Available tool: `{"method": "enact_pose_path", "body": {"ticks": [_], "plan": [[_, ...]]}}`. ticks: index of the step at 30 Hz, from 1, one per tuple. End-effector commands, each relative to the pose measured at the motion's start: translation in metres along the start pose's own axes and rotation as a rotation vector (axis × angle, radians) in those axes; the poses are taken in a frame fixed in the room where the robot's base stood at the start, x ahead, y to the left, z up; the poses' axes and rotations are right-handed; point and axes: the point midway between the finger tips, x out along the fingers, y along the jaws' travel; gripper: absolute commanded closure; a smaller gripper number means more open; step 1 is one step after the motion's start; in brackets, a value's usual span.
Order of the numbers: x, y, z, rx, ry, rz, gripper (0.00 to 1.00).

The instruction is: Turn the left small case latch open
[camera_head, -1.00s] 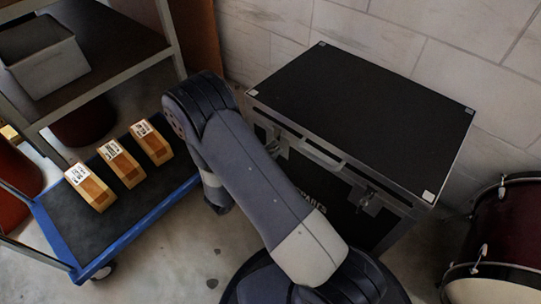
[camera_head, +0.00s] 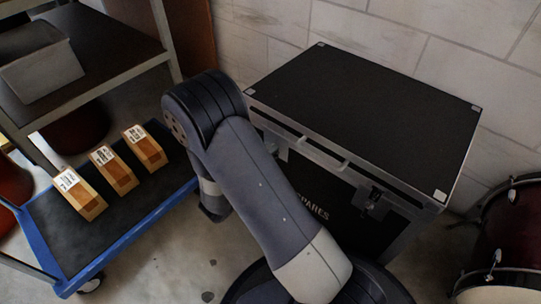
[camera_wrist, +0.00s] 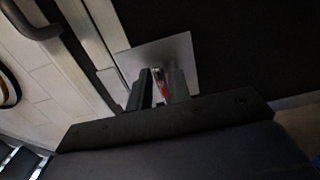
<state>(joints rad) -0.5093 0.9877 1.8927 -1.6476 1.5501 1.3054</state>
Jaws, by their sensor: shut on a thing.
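The black case (camera_head: 365,115) with silver edges stands against the wall. Its left small latch sits on a metal plate (camera_head: 281,149) on the front, mostly hidden behind my arm in the head view. In the wrist view the latch plate (camera_wrist: 182,52) is grey, and a small red part (camera_wrist: 162,90) shows between my fingers. My gripper (camera_wrist: 160,88) is shut on the latch, close in front of the plate. The fingers hide most of the latch, so its turn angle cannot be told. In the head view my gripper is hidden.
The right latch (camera_head: 374,201) is on the same front face, with a handle (camera_head: 323,153) between the latches. A blue-edged cart (camera_head: 130,235) with boxes (camera_head: 113,169) stands at left, below a shelf (camera_head: 100,45). A drum (camera_head: 515,235) stands at right.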

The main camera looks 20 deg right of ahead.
Motion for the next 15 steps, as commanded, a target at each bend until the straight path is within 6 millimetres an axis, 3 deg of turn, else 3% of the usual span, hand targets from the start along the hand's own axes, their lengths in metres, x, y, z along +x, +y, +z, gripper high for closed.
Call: {"method": "enact_pose_path", "body": {"ticks": [15], "plan": [[0.0,-0.0012,-0.0004,0.058,0.001,-0.001,1.0]]}}
